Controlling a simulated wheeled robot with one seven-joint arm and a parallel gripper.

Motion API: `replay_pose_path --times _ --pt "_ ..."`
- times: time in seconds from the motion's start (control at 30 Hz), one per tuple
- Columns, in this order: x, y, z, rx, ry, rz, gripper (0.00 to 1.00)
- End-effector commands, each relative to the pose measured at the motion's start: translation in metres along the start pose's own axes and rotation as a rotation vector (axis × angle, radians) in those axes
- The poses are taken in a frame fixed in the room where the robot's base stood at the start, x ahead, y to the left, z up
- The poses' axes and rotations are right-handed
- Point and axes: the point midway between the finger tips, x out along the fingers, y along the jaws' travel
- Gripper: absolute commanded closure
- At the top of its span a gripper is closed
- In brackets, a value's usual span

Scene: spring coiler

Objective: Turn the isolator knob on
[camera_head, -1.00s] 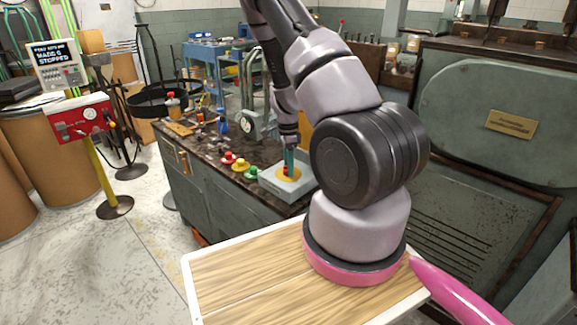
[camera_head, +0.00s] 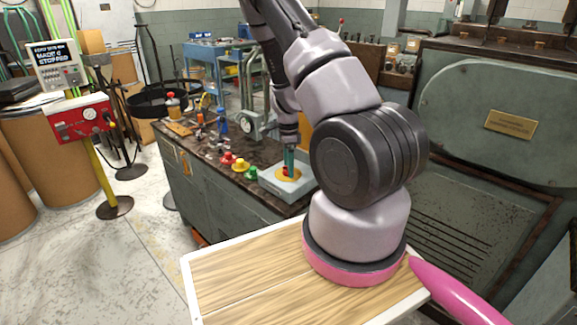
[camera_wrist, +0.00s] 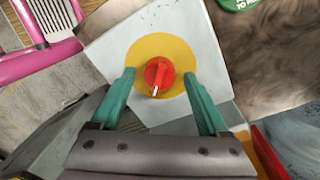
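The isolator knob is red with a white mark (camera_wrist: 159,76). It sits on a yellow round plate (camera_wrist: 178,50) on a light grey box (camera_wrist: 113,55). In the wrist view the white mark points down and slightly left. In the head view the box (camera_head: 272,184) stands at the near end of the dark bench top, and the knob is mostly hidden by my fingers. My gripper (camera_wrist: 163,88) has teal fingers spread wide, one on each side of the knob. No finger visibly touches the knob in the wrist view. My gripper also shows in the head view (camera_head: 289,170), pointing down over the box.
Red (camera_head: 227,159), yellow (camera_head: 240,165) and green (camera_head: 251,174) buttons line the bench beside the box. Tools and bottles lie farther back. A large green-grey machine (camera_head: 480,110) stands at the right. A red control box with a display (camera_head: 55,65) above it is at the left.

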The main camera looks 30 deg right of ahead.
Motion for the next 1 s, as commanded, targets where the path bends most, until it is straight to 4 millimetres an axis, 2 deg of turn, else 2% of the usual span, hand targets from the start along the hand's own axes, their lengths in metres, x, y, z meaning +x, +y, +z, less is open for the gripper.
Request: replay_pose_path --times 0.13,0.23,0.5,0.7,1.0 --pt "-0.004 0.0 0.0 -0.001 0.0 0.0 0.22" --pt "-0.015 -0.001 0.001 -0.002 -0.001 -0.003 0.22" --pt "-0.07 -0.001 0.002 -0.003 -0.002 -0.004 0.22" --pt "-0.099 -0.001 0.001 -0.002 -0.001 -0.002 0.22" --pt "-0.108 0.0 0.0 0.0 0.0 0.001 0.22"
